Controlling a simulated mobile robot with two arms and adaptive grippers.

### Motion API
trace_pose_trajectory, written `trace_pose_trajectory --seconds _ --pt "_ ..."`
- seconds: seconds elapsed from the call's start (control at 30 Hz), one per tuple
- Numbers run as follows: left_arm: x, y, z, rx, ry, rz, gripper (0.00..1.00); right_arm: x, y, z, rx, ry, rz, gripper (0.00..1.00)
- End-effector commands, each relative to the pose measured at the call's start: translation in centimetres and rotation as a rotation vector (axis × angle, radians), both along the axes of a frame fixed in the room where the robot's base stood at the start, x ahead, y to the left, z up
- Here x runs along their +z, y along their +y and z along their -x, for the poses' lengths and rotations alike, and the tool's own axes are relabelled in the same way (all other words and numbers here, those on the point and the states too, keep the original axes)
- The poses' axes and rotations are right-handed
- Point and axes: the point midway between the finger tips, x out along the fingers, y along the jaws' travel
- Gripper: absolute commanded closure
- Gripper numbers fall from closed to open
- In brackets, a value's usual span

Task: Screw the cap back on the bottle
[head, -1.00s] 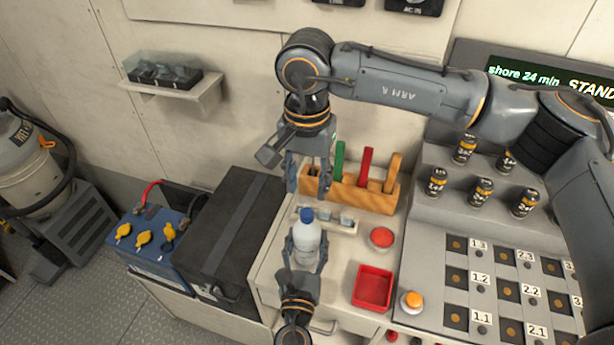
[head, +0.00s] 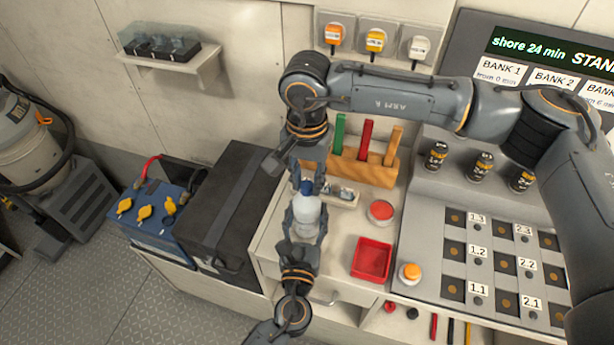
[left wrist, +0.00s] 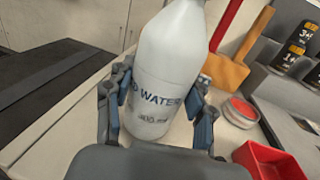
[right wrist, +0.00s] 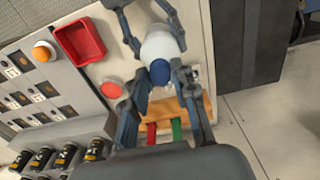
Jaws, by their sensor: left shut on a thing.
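The white bottle (head: 307,212) stands upright near the left edge of the counter, with the blue cap (head: 306,187) on its top. The cap is outside that view. My right gripper (head: 308,180) points down over the bottle top. In the right wrist view its fingers (right wrist: 160,80) are apart, on either side of the blue cap (right wrist: 161,72). Whether they touch the cap, and how tightly it sits, I cannot tell.
A wooden rack (head: 360,170) with coloured handles stands just behind. A round red-topped dish (head: 381,211), a red tray (head: 372,260) and an orange button (head: 409,272) lie to the right. A black box (head: 235,205) stands close on the left.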

Motion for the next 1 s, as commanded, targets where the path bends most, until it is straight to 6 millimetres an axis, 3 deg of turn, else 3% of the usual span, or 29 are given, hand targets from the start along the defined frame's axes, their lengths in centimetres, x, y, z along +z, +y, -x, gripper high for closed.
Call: trace_pose_trajectory --seconds 0.03,0.1,0.37,0.47,1.0 --pt "-0.04 0.00 0.01 0.000 0.001 0.000 1.00 0.01 0.01 0.01 0.000 0.000 0.000 0.89" --pt "-0.04 0.00 0.01 0.000 0.001 0.000 1.00 0.01 0.01 0.01 0.000 0.000 0.000 1.00" --pt "-0.04 0.00 0.01 0.000 0.001 0.000 1.00 0.01 0.02 0.02 -0.060 0.000 0.000 1.00" --pt "-0.04 0.00 0.01 0.000 0.001 0.000 1.00 -0.01 0.02 0.03 -0.208 0.001 0.000 1.00" --pt "-0.03 -0.01 0.01 0.000 0.001 0.000 1.00 -0.09 0.02 0.03 -1.348 0.001 0.000 1.00"
